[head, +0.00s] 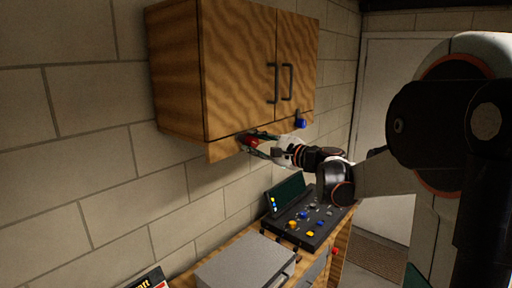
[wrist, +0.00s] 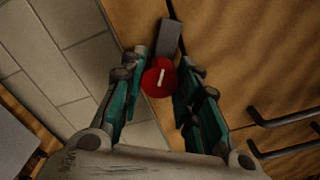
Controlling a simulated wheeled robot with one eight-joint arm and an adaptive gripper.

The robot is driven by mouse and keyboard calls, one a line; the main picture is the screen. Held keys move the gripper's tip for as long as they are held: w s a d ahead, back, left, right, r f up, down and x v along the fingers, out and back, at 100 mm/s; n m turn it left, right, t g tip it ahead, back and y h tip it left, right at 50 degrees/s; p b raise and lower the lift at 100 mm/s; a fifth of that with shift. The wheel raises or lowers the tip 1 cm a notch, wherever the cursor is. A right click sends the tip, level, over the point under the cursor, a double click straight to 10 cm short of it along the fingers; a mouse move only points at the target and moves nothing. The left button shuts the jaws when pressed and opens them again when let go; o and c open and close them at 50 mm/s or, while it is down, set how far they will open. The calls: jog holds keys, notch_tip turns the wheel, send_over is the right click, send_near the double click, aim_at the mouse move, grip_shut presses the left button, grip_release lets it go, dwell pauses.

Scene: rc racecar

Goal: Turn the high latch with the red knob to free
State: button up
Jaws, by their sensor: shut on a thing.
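The red knob (head: 251,142) is at the lower edge of the wooden wall cabinet (head: 235,75), below its left door. In the wrist view, the round red knob (wrist: 153,82) carries a pale line mark. A grey latch bar (wrist: 170,38) extends from it toward the top of the picture, by the cabinet's edge. My gripper (head: 263,144) reaches in from the right. Its two green-lined fingers (wrist: 162,66) are on either side of the knob, shut on it. In the head view the fingers partly hide the knob and latch.
A blue knob (head: 300,123) is under the right door. Dark door handles (head: 271,83) project from the cabinet front. Below are a dark control panel (head: 305,222) with coloured knobs and a grey box (head: 245,265) on the counter. The block wall (head: 95,150) is at left.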

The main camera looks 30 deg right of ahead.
jog(key=n+b, duration=0.1)
jog(key=n, duration=0.5)
jog(key=shift+f+n, duration=0.15)
jog(key=shift+n, duration=0.15)
dwell(0.3)
jog(key=o, duration=1.1)
jog(key=shift+c, duration=0.2)
jog(key=v, duration=1.2)
